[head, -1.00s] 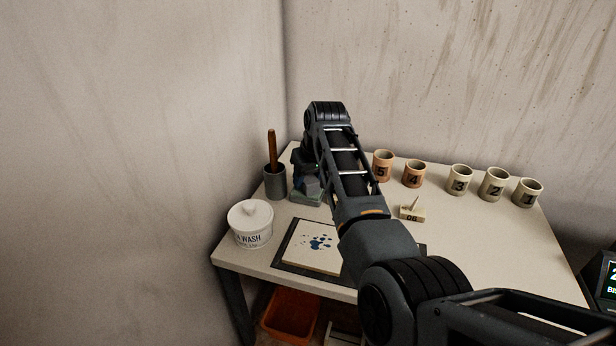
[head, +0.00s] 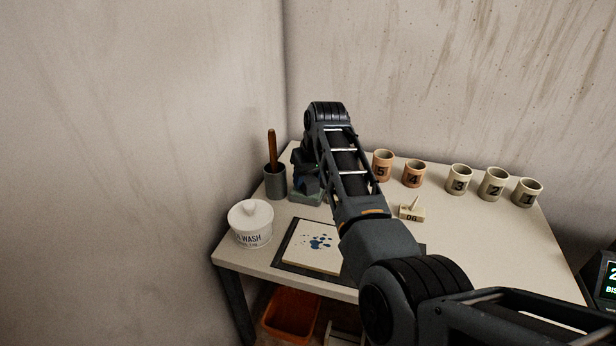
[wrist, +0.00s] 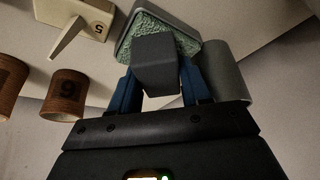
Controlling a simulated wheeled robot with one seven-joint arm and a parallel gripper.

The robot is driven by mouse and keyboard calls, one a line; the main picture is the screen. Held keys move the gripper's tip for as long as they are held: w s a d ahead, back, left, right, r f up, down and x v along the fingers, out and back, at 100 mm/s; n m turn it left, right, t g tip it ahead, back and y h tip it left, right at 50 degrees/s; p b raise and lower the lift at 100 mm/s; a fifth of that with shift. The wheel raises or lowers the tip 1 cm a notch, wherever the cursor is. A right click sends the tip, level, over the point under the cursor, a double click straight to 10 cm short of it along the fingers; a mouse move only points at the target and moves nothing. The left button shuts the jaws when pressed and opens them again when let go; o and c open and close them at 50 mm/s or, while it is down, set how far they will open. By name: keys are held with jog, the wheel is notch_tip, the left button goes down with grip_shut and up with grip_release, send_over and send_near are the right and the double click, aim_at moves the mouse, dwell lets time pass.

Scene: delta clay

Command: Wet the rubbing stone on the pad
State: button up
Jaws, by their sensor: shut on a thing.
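The rubbing stone is a plain grey block (wrist: 157,62), seen in the wrist view between the blue fingers of my gripper (wrist: 158,82), which is shut on it. The pad is a green, rough-textured square (wrist: 149,22) in a grey tray, just beyond the stone in the wrist view. The stone overlaps the pad there; I cannot tell whether they touch. In the head view the pad's tray (head: 304,199) stands at the table's back left, with my gripper (head: 306,178) low over it. The stone cannot be made out in the head view.
A grey pot (head: 275,183) with a brown handle stands close left of the pad. A white lidded jar (head: 250,224) and a blue-spotted tile (head: 308,257) are nearer. Several numbered cups, including cup 3 (head: 459,180), line the back. A numbered marker (head: 411,214) sits mid-table.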

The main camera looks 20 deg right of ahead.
aim_at(308, 177)
jog(key=shift+r+p, duration=3.15)
jog(key=shift+r, duration=0.4)
jog(key=shift+f, duration=0.1)
